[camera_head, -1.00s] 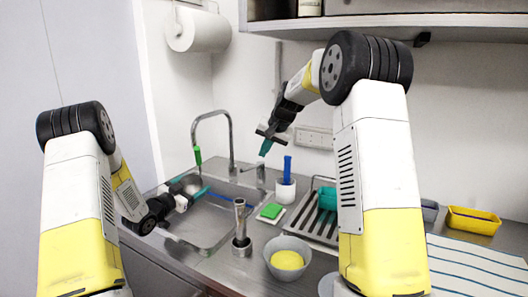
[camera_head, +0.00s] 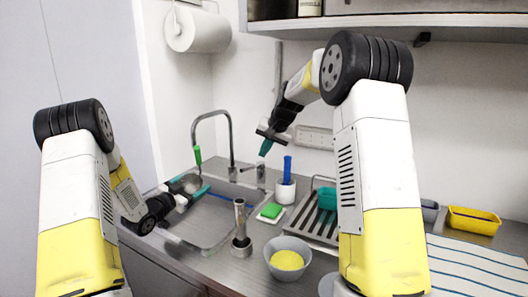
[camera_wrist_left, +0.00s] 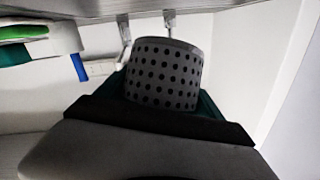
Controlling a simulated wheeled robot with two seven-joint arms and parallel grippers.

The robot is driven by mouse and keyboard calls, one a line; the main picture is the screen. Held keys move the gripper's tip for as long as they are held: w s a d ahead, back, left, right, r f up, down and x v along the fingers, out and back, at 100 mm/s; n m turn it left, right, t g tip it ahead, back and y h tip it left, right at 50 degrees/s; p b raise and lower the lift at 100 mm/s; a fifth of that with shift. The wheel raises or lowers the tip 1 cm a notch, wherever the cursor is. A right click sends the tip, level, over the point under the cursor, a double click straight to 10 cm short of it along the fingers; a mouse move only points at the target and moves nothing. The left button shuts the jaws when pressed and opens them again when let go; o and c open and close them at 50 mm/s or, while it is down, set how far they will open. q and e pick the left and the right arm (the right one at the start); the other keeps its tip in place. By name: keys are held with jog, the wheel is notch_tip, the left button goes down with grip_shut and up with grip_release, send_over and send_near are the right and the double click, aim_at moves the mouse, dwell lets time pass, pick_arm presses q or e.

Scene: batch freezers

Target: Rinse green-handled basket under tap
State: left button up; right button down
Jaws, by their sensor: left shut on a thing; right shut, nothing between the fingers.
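A grey perforated basket (camera_wrist_left: 165,75) fills the middle of the left wrist view. My left gripper (camera_head: 182,195) is shut on it, and the basket (camera_head: 188,183) is over the left part of the sink (camera_head: 212,222) in the head view. A green upright handle (camera_head: 197,155) shows above the basket, just below the end of the curved tap (camera_head: 212,113). I cannot make out running water. My right gripper (camera_head: 265,147) is shut and empty, above the small tap lever post (camera_head: 258,174) behind the sink.
Right of the sink stand a metal cylinder (camera_head: 241,222), a green sponge (camera_head: 271,211), a blue-handled brush in a white holder (camera_head: 286,191) and a grey bowl (camera_head: 288,271) with something yellow. A drying rack (camera_head: 318,222) and yellow tray (camera_head: 472,221) are further right. A shelf (camera_head: 390,22) hangs above.

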pick_arm(q)
jog(key=shift+s+d+r, duration=0.2)
jog(key=shift+s+r, duration=0.75)
jog(key=shift+s, duration=0.15)
jog(key=shift+s+d+r, duration=0.15)
jog(key=shift+s+r, duration=0.75)
jog(key=shift+s, duration=0.2)
